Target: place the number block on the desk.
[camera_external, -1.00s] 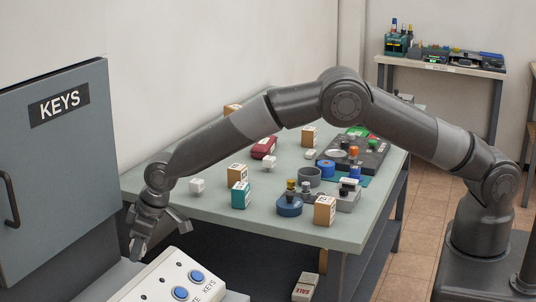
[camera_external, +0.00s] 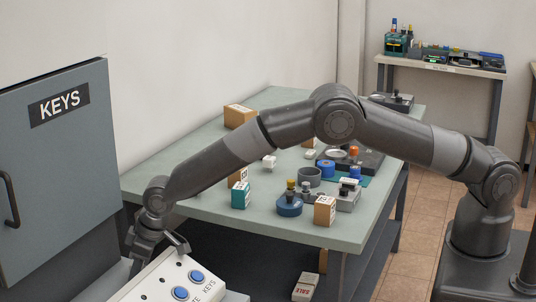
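My gripper (camera_external: 160,256) is at the lower left, low over the back edge of a white panel (camera_external: 160,281) with blue buttons and partial lettering reading "KEYS". Its fingers stand apart and I see nothing between them, though the panel hides part of the near side. The desk (camera_external: 345,232) is the grey-green table to the right of the gripper. Small blocks stand on it: a tan block (camera_external: 325,211) at the front edge, a teal block (camera_external: 240,195) and a white block (camera_external: 269,162). I cannot tell which one is the number block.
A grey cabinet (camera_external: 60,180) marked "KEYS" stands at the left. Blue and grey round pieces (camera_external: 289,205) crowd the desk's middle. Another tan box (camera_external: 240,116) is at the back left. A white box (camera_external: 305,287) lies below the desk. The desk's front left is clear.

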